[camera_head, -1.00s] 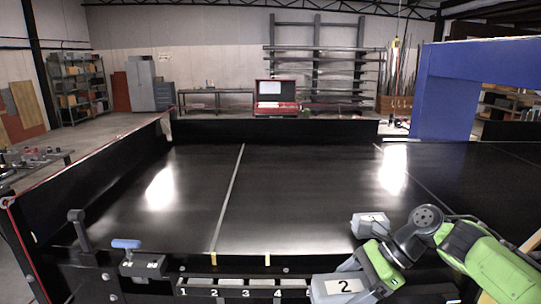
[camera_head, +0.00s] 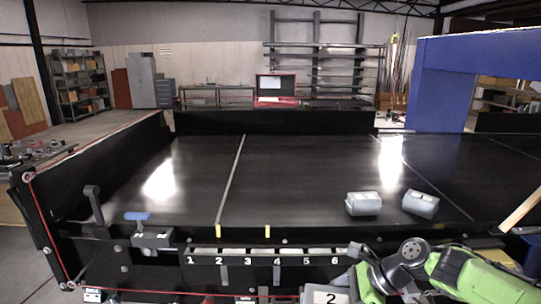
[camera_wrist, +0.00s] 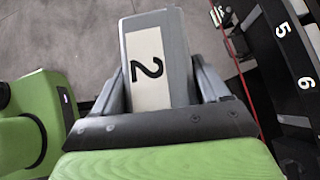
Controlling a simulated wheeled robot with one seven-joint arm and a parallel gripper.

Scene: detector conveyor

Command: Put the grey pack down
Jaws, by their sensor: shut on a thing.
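The grey pack (camera_wrist: 158,62) with a white label and black "2" is between the jaws of my gripper (camera_wrist: 162,82) in the wrist view. My gripper is shut on it. Grey floor shows beyond the pack there. In the head view the same pack (camera_head: 331,297) is at the bottom edge, partly cut off, with my gripper (camera_head: 352,288) beside it, in front of the conveyor's near edge. The pack's underside is hidden.
Two other grey packs (camera_head: 363,204) (camera_head: 421,205) lie on the black conveyor belt (camera_head: 290,180). A numbered slot rack (camera_head: 265,251) runs along its near edge; numbers 5 and 6 also show in the wrist view. A blue arch (camera_head: 440,95) stands right. The belt's left and middle are clear.

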